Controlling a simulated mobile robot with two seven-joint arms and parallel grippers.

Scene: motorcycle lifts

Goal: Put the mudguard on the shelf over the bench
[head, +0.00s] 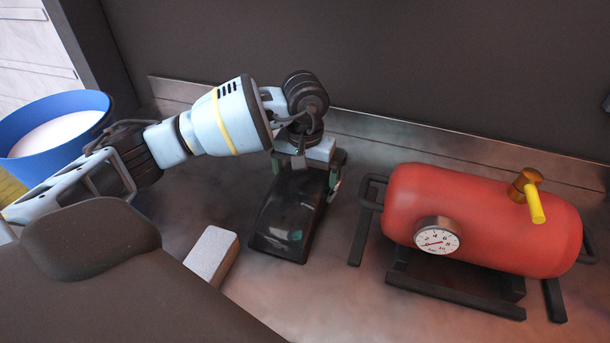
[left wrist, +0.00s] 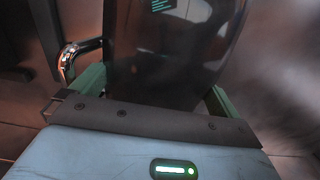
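A glossy black curved piece, which looks like the mudguard (head: 285,222), lies on the metal bench top (head: 190,205) in the middle of the head view. My left gripper (head: 308,182) is over its far end, with one finger on each side. In the left wrist view the mudguard (left wrist: 165,65) fills most of the gap between the green-padded fingers of the left gripper (left wrist: 155,92). I cannot tell whether both fingers press on it. My right gripper is out of view. No shelf shows in either view.
A red air tank (head: 480,215) with a gauge and a yellow-handled valve stands to the right on dark feet. A pale block (head: 212,255) lies left of the mudguard. A blue bucket (head: 50,108) is at the far left. A low upstand and dark wall (head: 400,70) close the back.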

